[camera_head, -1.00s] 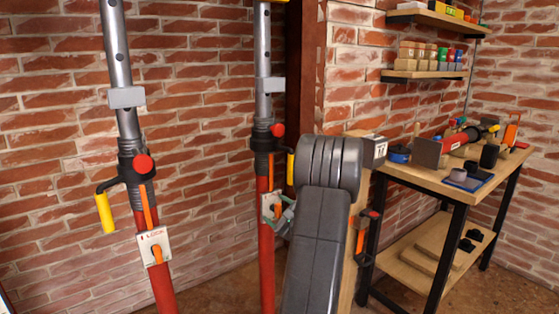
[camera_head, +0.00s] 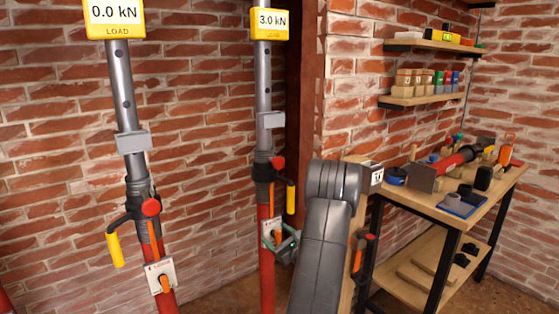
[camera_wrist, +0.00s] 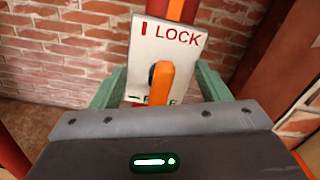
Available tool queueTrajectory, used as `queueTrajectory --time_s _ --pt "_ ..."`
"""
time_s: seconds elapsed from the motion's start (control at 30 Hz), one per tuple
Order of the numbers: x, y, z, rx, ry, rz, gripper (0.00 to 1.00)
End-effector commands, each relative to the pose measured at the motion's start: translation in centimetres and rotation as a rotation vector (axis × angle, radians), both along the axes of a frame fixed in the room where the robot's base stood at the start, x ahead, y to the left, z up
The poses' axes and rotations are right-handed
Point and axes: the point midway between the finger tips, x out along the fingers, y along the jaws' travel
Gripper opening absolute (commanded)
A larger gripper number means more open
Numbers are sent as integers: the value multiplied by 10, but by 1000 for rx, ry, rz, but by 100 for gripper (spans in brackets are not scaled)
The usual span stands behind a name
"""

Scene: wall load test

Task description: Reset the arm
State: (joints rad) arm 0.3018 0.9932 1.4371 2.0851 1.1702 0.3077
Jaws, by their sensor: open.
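My gripper (camera_head: 287,243) is at the lock plate (camera_head: 269,229) of the right red-and-grey post (camera_head: 264,98). In the wrist view my green fingers (camera_wrist: 160,85) are apart, one on each side of the white plate (camera_wrist: 205,45) with "LOCK" at its top. An orange lever (camera_wrist: 161,80) lies between them, its lower end covering part of the lower word. I cannot tell whether the fingers touch it. My arm (camera_head: 322,240) stretches up from the bottom of the head view. The right post's display (camera_head: 270,22) reads 3.0 kN.
A left post (camera_head: 123,90) has a 0.0 kN display (camera_head: 115,17), a yellow-handled crank (camera_head: 115,249) and its own lock plate (camera_head: 160,276). A workbench (camera_head: 420,198) with tools stands at right, below wall shelves (camera_head: 430,98). The brick wall (camera_head: 60,130) is behind.

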Motion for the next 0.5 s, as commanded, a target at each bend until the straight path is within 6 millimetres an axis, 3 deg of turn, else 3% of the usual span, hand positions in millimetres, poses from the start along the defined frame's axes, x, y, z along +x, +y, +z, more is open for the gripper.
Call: queueTrajectory --time_s 0.5 --pt "0 -1 3 183 134 0 69"
